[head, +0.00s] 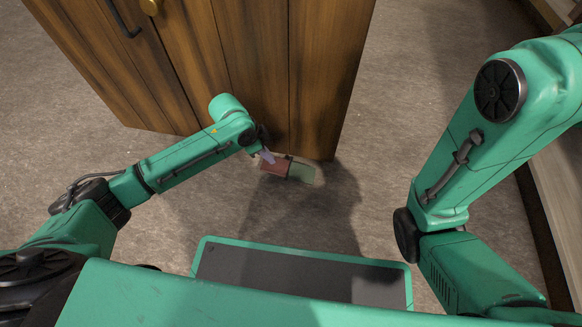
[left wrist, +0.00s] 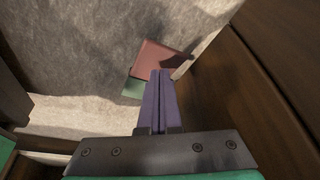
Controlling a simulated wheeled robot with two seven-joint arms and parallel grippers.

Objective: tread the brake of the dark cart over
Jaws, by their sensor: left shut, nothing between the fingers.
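The dark cart (head: 235,65) is a tall brown wooden body at the top of the head view. At its lower edge, close to the floor, is a brake pedal with a red half (head: 276,167) and a green half (head: 302,173). In the left wrist view the red half (left wrist: 158,56) lies just beyond my fingertips and the green half (left wrist: 133,89) is partly hidden beside them. My left gripper (head: 266,156) is shut and empty, at the red half; its purple fingers (left wrist: 160,73) are together. I cannot tell whether they touch the red half. My right gripper is out of view.
The dark cart's side stands close to my left gripper. Grey floor (head: 410,110) is open to the right of the cart and to its left. A shelf-like wooden edge (head: 550,205) runs along the far right.

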